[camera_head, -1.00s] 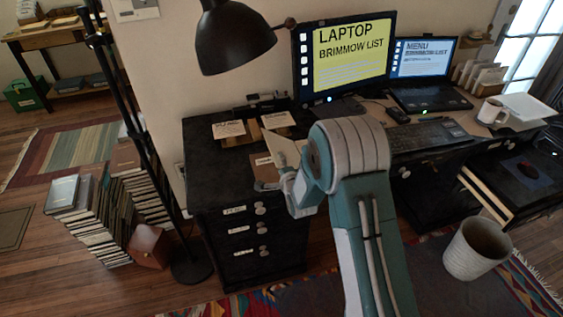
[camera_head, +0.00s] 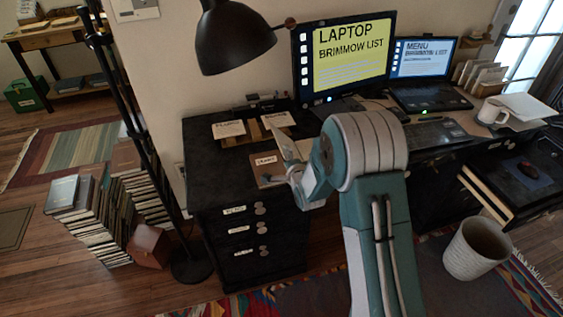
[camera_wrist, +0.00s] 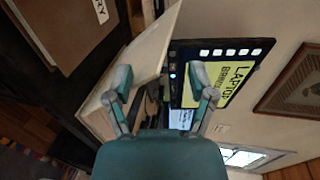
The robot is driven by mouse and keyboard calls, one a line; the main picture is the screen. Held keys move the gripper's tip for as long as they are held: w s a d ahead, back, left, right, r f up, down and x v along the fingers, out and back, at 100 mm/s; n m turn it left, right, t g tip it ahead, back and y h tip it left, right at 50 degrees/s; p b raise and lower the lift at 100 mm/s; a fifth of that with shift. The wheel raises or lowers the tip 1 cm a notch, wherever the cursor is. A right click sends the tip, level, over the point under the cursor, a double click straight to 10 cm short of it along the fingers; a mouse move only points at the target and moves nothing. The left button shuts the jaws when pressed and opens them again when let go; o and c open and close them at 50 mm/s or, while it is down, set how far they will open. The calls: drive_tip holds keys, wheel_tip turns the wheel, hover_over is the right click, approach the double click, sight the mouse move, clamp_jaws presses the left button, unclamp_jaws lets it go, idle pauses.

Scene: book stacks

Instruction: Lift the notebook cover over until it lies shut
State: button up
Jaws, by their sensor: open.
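A brown notebook face with a white label (camera_head: 268,168) lies on the dark desk beside my gripper (camera_head: 294,174). It shows at the upper left of the wrist view (camera_wrist: 68,30), with a pale edge along one side. A cream panel (camera_head: 284,144) stands tilted up beside it, and the wrist view shows it as a broad pale sheet (camera_wrist: 145,50). I cannot tell whether this panel is the cover. My gripper is open, its fingers wide apart in the wrist view (camera_wrist: 164,84). One fingertip overlaps the panel's edge; contact is unclear.
A monitor (camera_head: 344,55) and a laptop (camera_head: 428,97) stand to the right. A black lamp (camera_head: 232,40) hangs over the desk. Labelled items (camera_head: 229,129) lie behind the notebook. The desk's left front corner is bare.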

drive_tip(key=shift+d, duration=0.1)
drive_tip(key=shift+w+d+r, duration=0.2)
drive_tip(key=shift+d+r, duration=0.4)
drive_tip(key=shift+d, duration=0.05)
drive_tip(key=shift+w+d+r, duration=0.2)
drive_tip(key=shift+d+r, duration=0.25)
drive_tip(key=shift+d, duration=0.3)
drive_tip(key=shift+d+r, duration=0.1)
drive_tip(key=shift+w+d+r, duration=0.15)
drive_tip(key=shift+d+r, duration=0.05)
drive_tip(key=shift+d, duration=0.2)
drive_tip(key=shift+w+d+r, duration=0.1)
drive_tip(key=shift+d+r, duration=0.05)
drive_tip(key=shift+d, duration=0.25)
